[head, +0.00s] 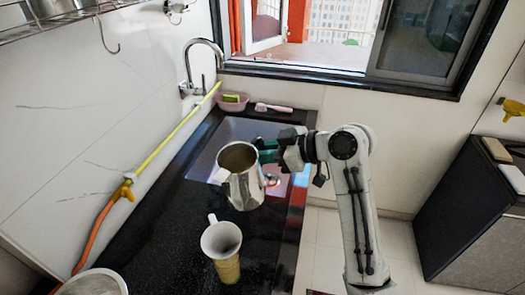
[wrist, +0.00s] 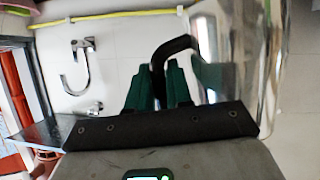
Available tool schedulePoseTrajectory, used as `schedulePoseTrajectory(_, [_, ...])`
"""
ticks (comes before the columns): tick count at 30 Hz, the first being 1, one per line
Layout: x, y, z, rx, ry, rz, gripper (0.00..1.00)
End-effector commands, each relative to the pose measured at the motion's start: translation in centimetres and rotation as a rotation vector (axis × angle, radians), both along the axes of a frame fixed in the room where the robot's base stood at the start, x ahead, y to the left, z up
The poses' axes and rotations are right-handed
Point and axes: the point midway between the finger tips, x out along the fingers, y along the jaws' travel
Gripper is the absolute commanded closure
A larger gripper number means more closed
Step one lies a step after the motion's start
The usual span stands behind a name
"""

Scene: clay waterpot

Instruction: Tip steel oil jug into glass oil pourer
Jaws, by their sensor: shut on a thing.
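The steel oil jug (head: 245,190) is in the middle of the head view, with its spout to the left and brownish contents in its open mouth. My gripper (head: 266,150) is at its right rear side. In the wrist view, the green fingers of my gripper (wrist: 158,85) are shut on the jug's dark handle, and the shiny jug wall (wrist: 262,50) fills the right side. The jug looks held up near upright, behind the pourer. The glass oil pourer (head: 226,266) stands on the black counter in front, with a wide open mouth and amber lower part.
The black counter (head: 165,235) runs along the left wall, with a sink (head: 205,160) behind the jug. A faucet (head: 187,65), a pink basin (head: 233,104) and a brush (head: 274,108) are at the back. A pale round bowl (head: 92,284) is at front left.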

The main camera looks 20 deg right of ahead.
Motion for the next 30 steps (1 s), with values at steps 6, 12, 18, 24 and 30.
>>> schedulePoseTrajectory(6, [0.0,-0.1,2.4,0.053,0.037,-0.001,1.00])
schedulePoseTrajectory(12, [0.0,0.0,4.0,0.099,0.072,-0.001,1.00])
schedulePoseTrajectory(18, [0.0,0.0,4.5,0.126,0.091,0.000,1.00])
schedulePoseTrajectory(24, [0.0,0.0,4.3,0.128,0.092,-0.001,1.00])
schedulePoseTrajectory(30, [0.0,0.0,4.4,0.126,0.092,0.000,1.00])
